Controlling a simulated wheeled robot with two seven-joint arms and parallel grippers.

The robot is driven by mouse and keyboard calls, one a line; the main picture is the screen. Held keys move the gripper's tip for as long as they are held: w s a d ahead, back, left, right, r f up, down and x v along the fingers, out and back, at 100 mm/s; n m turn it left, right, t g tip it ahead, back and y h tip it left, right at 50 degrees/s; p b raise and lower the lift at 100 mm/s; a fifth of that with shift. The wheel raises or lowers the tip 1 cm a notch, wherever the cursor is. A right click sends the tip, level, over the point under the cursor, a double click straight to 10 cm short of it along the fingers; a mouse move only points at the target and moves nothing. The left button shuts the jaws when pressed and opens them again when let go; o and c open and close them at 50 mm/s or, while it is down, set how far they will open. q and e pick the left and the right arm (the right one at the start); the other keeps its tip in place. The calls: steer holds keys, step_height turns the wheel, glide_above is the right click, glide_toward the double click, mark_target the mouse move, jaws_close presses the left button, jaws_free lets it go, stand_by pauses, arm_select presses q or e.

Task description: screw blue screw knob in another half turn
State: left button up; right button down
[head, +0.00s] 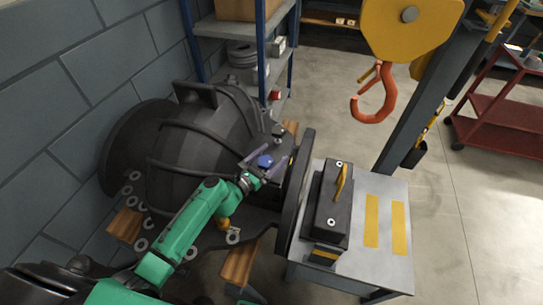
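The blue screw knob (265,161) sits on the right side of the dark casing (200,145), near its flange. My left gripper (268,164), on the green arm from the lower left, is at the knob. Its two fingers look spread, one on each side of the knob, with the knob between them. I see no clear contact, and the small size makes the gap hard to judge. A dark knob (278,130) stands a little above the blue one. My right gripper is not in view.
A dark upright flange plate (296,190) stands just right of the gripper. Beyond it is a grey table (375,262) with a black box (333,205). An orange hook (374,100) hangs at upper right. Shelves stand behind, and a red cart (505,125) stands far right.

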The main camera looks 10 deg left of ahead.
arm_select(q)
step_height(320, 180, up, 20)
steer(key=p, duration=1.2)
steer(key=shift+p, duration=0.3)
